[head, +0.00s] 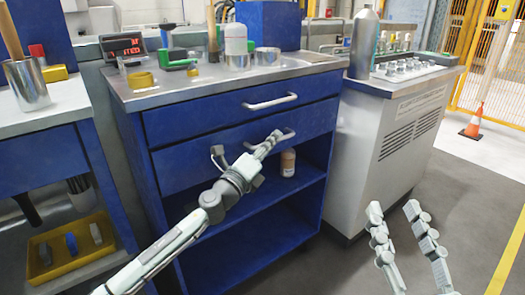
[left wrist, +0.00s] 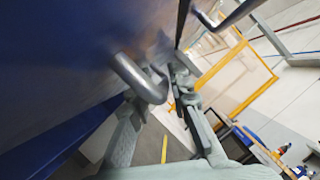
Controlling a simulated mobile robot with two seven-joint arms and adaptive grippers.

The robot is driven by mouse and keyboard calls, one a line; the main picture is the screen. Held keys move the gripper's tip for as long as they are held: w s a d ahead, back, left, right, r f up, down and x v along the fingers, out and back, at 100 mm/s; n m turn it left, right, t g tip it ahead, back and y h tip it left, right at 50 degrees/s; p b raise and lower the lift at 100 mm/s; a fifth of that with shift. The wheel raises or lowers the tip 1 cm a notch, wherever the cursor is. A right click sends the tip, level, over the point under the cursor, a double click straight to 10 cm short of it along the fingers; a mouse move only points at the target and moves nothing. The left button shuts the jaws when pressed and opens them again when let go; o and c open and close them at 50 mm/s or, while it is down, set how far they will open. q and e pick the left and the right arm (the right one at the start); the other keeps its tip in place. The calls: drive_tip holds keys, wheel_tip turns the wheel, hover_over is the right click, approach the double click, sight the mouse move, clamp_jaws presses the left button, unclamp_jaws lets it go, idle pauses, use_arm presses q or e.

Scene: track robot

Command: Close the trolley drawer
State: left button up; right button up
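The blue trolley (head: 255,228) stands in the middle of the head view, with two drawers above an open shelf. The upper drawer's handle (head: 270,102) is free. The lower drawer (head: 185,162) has a handle (head: 285,136), partly hidden by my left gripper. I cannot tell how far either drawer stands out. My left gripper (head: 246,145) is at the lower drawer front, its fingers spread. In the left wrist view a metal handle (left wrist: 140,80) is close to its fingertips; contact is unclear. My right gripper (head: 393,207) is open and empty, low at the right.
A bottle (head: 288,163) stands on the trolley's shelf. Cups and tools crowd its top. A grey cabinet (head: 385,140) adjoins at the right, with a tall bottle (head: 363,45) on it. A blue bench (head: 60,150) is at the left.

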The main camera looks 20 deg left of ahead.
use_arm(q)
drive_tip(key=v, duration=1.1)
drive_tip(key=shift+s, duration=0.2)
drive_tip(key=shift+a, duration=0.15)
